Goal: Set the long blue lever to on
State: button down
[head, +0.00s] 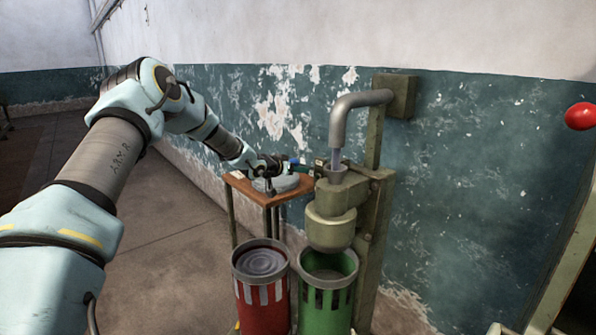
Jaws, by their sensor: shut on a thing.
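My arm reaches from the left to a small wooden-topped stand (240,184) beside the wall. My gripper (284,166) is small and dark there, just above a grey round base (285,184) on the stand. A small blue piece, which looks like part of the blue lever (294,161), shows at the fingertips. The gripper is shut on it. Most of the lever is hidden by the gripper, and I cannot read its position or any on mark.
Right of the stand is a greenish metal fixture (331,222) with a bent grey pipe (346,103). Below stand a red bin (261,295) and a green bin (327,295). A red ball knob (581,116) is at far right. The floor at left is clear.

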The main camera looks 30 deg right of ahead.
jog(key=shift+w+r, duration=0.45)
jog(key=shift+r, duration=0.35)
jog(key=c, duration=0.8)
grip_release()
jog(key=shift+c, duration=0.2)
jog(key=o, duration=0.5)
jog(key=shift+f, duration=0.25)
jog(key=shift+c, duration=0.2)
jog(key=shift+s+f, duration=0.1)
jog(key=shift+s, duration=0.05)
jog(key=b+v, duration=0.3)
jog(key=v, duration=0.7)
jog(key=shift+s+a, duration=0.15)
jog(key=shift+a, duration=0.2)
jog(key=shift+a, duration=0.1)
